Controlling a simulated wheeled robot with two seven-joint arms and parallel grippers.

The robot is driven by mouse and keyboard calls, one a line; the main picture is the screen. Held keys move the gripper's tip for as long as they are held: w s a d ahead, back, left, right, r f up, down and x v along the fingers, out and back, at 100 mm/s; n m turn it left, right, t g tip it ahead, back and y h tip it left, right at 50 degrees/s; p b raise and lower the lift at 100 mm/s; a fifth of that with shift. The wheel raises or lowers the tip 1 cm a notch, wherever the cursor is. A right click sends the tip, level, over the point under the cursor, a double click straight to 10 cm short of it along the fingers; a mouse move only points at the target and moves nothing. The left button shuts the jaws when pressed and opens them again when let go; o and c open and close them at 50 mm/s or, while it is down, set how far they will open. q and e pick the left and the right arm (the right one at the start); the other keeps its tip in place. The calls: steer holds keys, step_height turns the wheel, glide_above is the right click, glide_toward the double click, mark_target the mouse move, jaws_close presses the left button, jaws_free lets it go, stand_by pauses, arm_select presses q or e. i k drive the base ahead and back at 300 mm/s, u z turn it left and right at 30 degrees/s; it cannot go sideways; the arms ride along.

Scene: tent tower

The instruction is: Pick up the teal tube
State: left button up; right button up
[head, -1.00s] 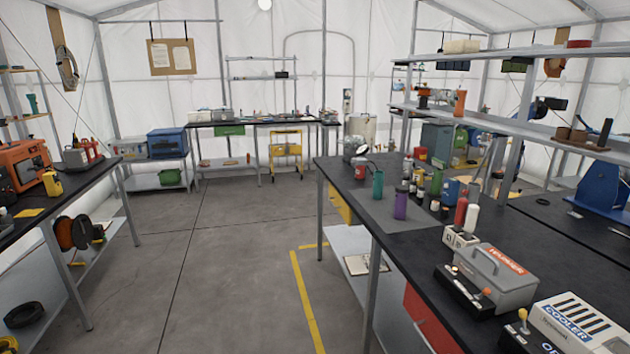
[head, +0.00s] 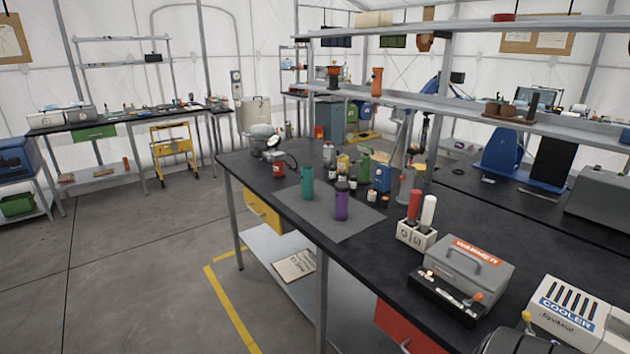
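The teal tube (head: 307,183) stands upright on a grey mat (head: 335,228) on the black workbench, near the bench's left edge. A purple tube (head: 341,202) stands upright on the same mat, to the right of and nearer than the teal one. The two tubes are apart. Neither of my grippers shows in the head view.
Bottles and a green canister (head: 364,165) stand behind the tubes. To the right are a rack (head: 416,235) with red and white tubes, a warmer (head: 468,268) and a cooler (head: 575,312). A shelf (head: 450,108) overhangs the bench's far side. Open floor lies left.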

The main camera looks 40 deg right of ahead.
mark_target(307, 183)
steer(key=z, duration=0.85)
steer(key=i, duration=1)
steer(key=z, duration=1)
